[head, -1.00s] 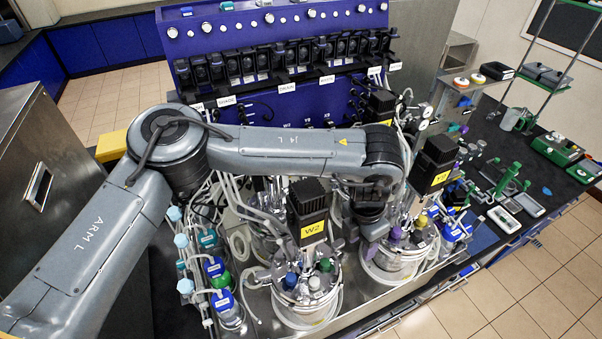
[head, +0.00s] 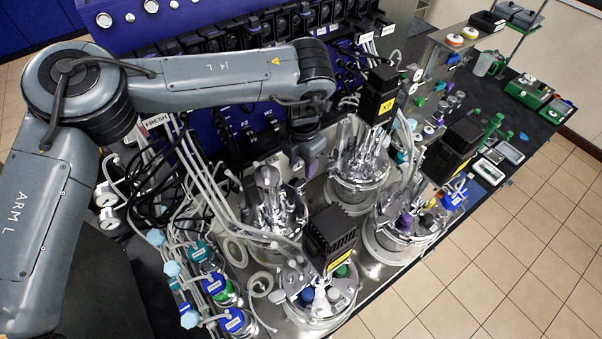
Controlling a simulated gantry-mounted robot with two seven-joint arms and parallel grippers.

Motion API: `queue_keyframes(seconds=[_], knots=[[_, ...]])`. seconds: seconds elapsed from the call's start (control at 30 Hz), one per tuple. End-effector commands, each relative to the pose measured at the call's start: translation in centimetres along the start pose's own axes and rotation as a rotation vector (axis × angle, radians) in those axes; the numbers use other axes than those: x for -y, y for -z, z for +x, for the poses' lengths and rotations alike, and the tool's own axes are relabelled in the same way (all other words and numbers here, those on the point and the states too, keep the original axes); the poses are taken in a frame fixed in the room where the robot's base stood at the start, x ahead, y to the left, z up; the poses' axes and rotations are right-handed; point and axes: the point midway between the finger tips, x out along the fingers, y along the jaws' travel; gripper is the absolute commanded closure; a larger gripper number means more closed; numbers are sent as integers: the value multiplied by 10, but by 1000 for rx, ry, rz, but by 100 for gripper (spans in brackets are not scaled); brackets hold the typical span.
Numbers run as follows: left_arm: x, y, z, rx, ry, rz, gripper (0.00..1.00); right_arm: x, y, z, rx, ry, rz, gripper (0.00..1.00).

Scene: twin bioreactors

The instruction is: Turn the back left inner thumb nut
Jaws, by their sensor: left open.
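Several glass bioreactor vessels with metal head plates stand in two rows. The back left vessel (head: 270,218) has bare metal fittings on its lid; its thumb nuts are too small to tell apart. The back right vessel (head: 358,182) carries a black motor. My left gripper (head: 308,168) points down from the wrist, above and between the two back vessels. It is open, holds nothing that I can see, and looks apart from the lids. My right gripper is not in view.
The front left vessel (head: 322,298) and front right vessel (head: 402,236) carry tall black motors. Tubing and capped bottles (head: 215,287) crowd the left side. A blue pump rack (head: 130,30) stands behind. Green equipment (head: 527,90) lies on the dark bench at right.

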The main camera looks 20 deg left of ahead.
Motion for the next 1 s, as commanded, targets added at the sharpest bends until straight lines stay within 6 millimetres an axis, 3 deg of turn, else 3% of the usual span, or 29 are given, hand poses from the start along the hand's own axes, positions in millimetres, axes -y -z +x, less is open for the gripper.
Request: queue_keyframes(seconds=[0.4, 0.87, 1.0], knots=[[0, 0, 56, -1, 1, 0, 53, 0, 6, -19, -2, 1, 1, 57], [0, 0, 67, 1, 0, -1, 53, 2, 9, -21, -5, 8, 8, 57], [0, 0, 67, 1, 0, -1, 73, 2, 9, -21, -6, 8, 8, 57]])
